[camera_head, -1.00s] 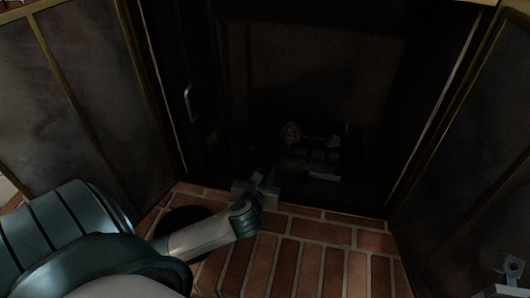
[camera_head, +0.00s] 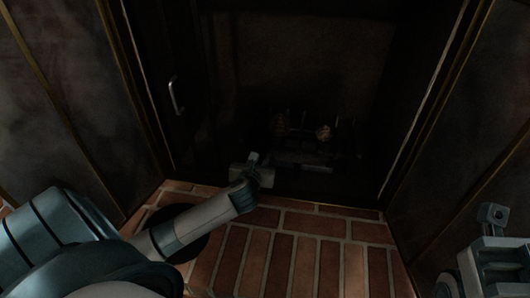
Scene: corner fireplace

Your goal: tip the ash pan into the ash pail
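The ash pan (camera_head: 302,161) seems to be the dim grey flat shape low in the firebox, below the grate; its outline is hard to make out. The ash pail (camera_head: 178,215) seems to be the dark round shape on the brick hearth, partly hidden behind my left forearm. My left gripper (camera_head: 253,158) is at the firebox opening, to the left of the pan and apart from it as far as I can tell. Its fingers are small and dark. My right gripper (camera_head: 491,214) is at the lower right, over the hearth side, away from pan and pail.
A dark fire grate (camera_head: 300,133) with roundish lumps stands in the firebox. A metal handle (camera_head: 176,95) is on the dark left side. Panelled walls flank the opening left and right. The brick hearth (camera_head: 300,250) is clear at its middle.

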